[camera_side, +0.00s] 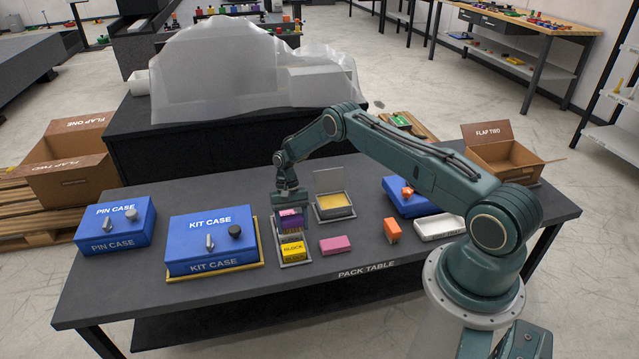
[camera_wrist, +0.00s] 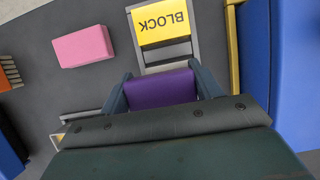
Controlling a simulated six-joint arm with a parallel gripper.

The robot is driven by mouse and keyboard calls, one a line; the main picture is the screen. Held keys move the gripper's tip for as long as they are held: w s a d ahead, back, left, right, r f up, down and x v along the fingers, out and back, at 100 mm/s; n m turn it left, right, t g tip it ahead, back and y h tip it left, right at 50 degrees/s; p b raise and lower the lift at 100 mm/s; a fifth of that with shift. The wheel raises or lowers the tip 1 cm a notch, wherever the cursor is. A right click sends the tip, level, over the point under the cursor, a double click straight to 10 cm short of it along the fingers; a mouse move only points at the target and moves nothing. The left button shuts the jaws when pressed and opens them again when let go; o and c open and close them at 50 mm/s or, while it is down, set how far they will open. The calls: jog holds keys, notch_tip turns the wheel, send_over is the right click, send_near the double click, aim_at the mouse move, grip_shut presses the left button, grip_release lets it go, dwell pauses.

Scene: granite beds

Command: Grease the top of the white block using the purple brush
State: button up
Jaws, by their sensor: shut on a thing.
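My gripper (camera_side: 289,207) is shut on the purple brush (camera_side: 292,222), which is upright with its bristles down. In the wrist view the brush's purple back (camera_wrist: 160,92) fills the space between the fingers. The brush is over or in the rear part of a grey holder (camera_side: 308,259); I cannot tell whether it touches. A yellow block (camera_side: 293,250) marked BLOCK sits in the front of that holder, also visible in the wrist view (camera_wrist: 160,22). A grey tin (camera_side: 320,217) of yellow grease (camera_side: 333,201) stands open behind and right.
The blue KIT CASE (camera_side: 212,243) and PIN CASE (camera_side: 115,226) are left.

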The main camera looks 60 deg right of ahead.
jog(key=shift+w+a, duration=0.1)
jog(key=shift+w+a+f, duration=0.1)
jog(key=shift+w+a, duration=0.65)
jog(key=shift+a, duration=0.05)
jog(key=shift+s+d, duration=0.85)
jog(key=shift+s, duration=0.1)
jog(key=shift+w+a, duration=0.85)
jog(key=shift+w, duration=0.05)
jog(key=shift+d, duration=0.1)
